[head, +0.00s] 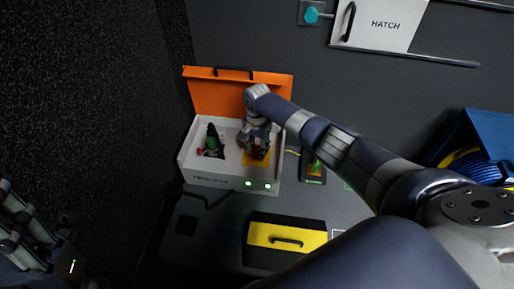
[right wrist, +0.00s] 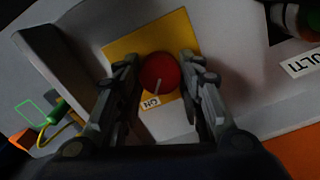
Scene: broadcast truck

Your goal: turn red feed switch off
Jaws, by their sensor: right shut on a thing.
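The red feed switch is a round red knob (right wrist: 159,73) on a yellow plate (right wrist: 122,46) in the right wrist view. A white line on the knob points towards a small label (right wrist: 151,102) that seems to read ON. My right gripper (right wrist: 163,82) has a finger on each side of the knob and is shut on it. In the head view, my right gripper (head: 256,146) reaches down into an open white box (head: 225,181) over the yellow plate (head: 249,160); it largely hides the knob there.
The box's orange lid (head: 207,95) stands open behind. A green-topped part (head: 212,139) stands inside, left of my gripper. A dark device (head: 313,168) lies right of the box. A yellow drawer front (head: 262,234) is below. A blue case (head: 470,137) is at right.

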